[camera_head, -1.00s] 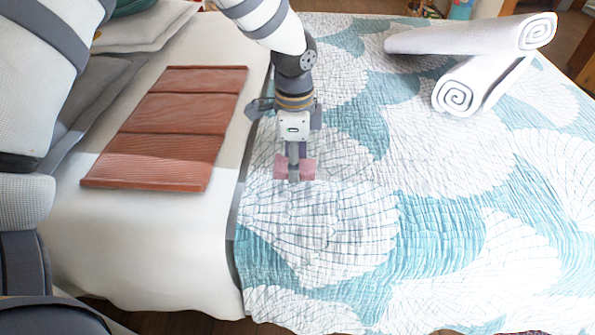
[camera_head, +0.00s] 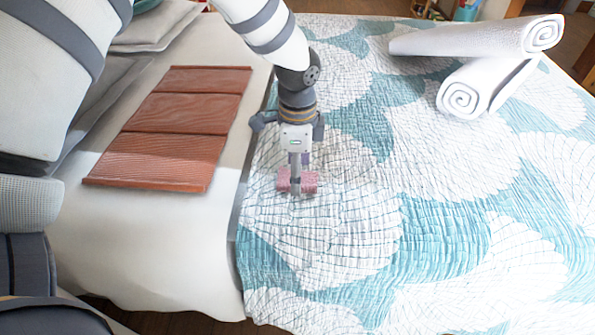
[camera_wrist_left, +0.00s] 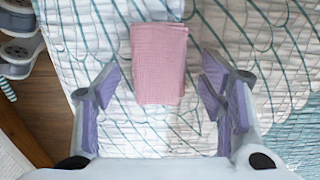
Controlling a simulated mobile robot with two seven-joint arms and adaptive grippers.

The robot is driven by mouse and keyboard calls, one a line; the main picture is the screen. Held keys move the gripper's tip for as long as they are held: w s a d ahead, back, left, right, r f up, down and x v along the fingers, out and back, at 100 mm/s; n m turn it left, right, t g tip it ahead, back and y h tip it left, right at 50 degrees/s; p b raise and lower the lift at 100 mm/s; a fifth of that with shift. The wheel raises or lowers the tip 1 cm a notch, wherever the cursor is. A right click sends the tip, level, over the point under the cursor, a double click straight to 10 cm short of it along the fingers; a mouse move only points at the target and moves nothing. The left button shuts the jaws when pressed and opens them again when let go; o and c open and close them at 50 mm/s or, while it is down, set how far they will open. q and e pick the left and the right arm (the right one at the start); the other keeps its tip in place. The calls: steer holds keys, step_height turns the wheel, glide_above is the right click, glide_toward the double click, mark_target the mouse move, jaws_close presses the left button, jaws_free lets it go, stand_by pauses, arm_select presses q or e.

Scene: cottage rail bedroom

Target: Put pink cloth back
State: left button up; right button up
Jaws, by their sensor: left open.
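The pink cloth (camera_head: 312,181) is a small folded piece at the left part of the patterned bedspread (camera_head: 440,240). In the left wrist view the cloth (camera_wrist_left: 160,50) shows as a flat rectangle over the quilt. My left gripper (camera_head: 297,172) reaches down over the cloth in the head view and hides its middle. In the left wrist view its two fingers (camera_wrist_left: 160,80) stand wide apart, one on each side of the cloth's near part, with gaps on both sides. Whether the cloth lies fully on the quilt is hard to tell. My right gripper is not in view.
A red-brown slatted panel (camera_head: 175,135) lies on the white sheet (camera_head: 150,250) to the left. Two rolled white towels (camera_head: 470,40) are stacked at the back right. Grey pillows (camera_head: 115,65) are at the far left. The quilt's middle and front are clear.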

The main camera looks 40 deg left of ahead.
arm_select(q)
step_height(320, 180, up, 11)
steer(key=p, duration=0.1)
steer(key=shift+r, duration=0.2)
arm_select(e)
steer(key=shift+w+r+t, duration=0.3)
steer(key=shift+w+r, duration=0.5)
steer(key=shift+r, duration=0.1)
